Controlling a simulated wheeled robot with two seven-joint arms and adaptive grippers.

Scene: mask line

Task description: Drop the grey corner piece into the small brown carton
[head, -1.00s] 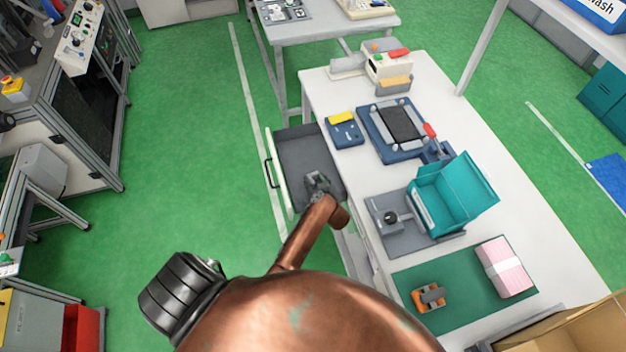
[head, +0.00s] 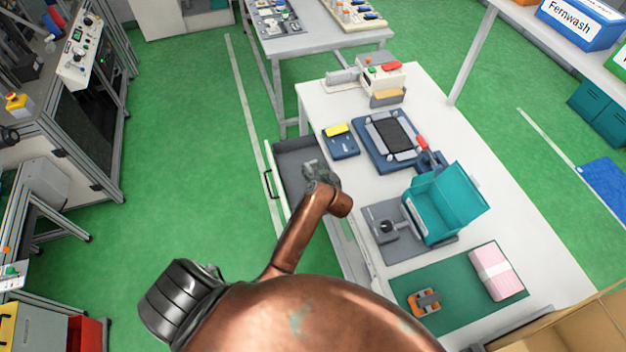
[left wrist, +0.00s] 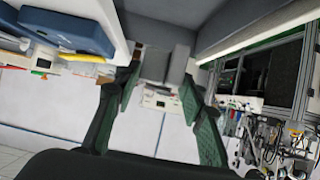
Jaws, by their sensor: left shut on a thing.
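My left gripper (head: 320,174) is above the open grey drawer (head: 292,160), near its table-side edge. In the left wrist view the two dark fingers with green pads (left wrist: 160,88) stand on either side of a grey piece (left wrist: 164,66), which I take as the grey corner piece. The gripper is shut on it. In the head view the piece is too small to tell from the fingertips. A brown carton (head: 590,325) is at the bottom right corner, cut off by the frame. My right gripper is not in view.
The white table (head: 330,98) carries a blue fixture (head: 370,150), a teal bin (head: 445,205), and a green mat (head: 440,312) with a pink pack (head: 497,270) and an orange-grey part (head: 424,301). Green floor lies open left of the drawer.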

